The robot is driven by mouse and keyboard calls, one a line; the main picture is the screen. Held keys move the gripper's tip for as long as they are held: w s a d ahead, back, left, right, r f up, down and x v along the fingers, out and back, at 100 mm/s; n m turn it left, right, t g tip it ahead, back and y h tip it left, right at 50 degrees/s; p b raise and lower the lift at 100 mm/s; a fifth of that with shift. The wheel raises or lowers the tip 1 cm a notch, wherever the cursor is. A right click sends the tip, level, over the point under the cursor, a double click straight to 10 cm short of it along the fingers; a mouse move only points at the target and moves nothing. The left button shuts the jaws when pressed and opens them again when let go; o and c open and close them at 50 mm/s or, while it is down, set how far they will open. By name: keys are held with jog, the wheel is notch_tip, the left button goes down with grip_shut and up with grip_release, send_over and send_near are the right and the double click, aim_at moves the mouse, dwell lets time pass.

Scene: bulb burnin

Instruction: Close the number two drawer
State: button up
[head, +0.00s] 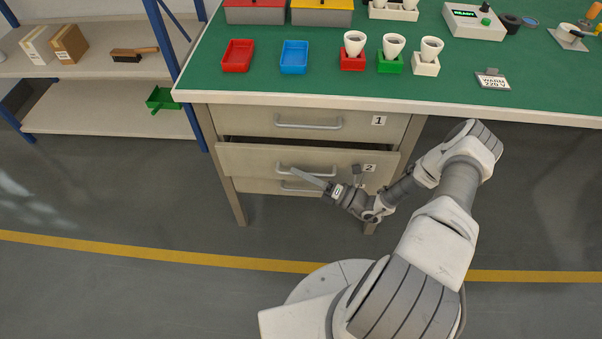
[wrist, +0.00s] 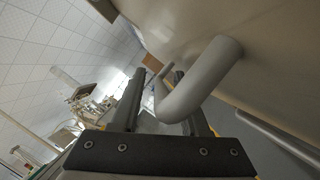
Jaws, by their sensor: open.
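The number two drawer (head: 250,160) is the middle drawer under the green-topped bench, marked with a 2 label (head: 369,168). It stands partly pulled out, with a dark gap above its front. Its grey bar handle (head: 284,166) is partly covered by my gripper (head: 328,174) in the head view. My gripper is open at the drawer front. In the wrist view the handle (wrist: 205,75) is close up and passes between the two fingers of my gripper (wrist: 157,82). I cannot tell whether the fingers touch it.
The number one drawer (head: 255,122) above looks shut. Another drawer (head: 255,187) lies below. The bench top (head: 210,90) overhangs the drawers and carries trays and bulbs in coloured holders. A shelf unit (head: 100,122) stands at the left. The floor in front is clear.

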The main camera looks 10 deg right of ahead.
grip_shut()
dwell(1.3)
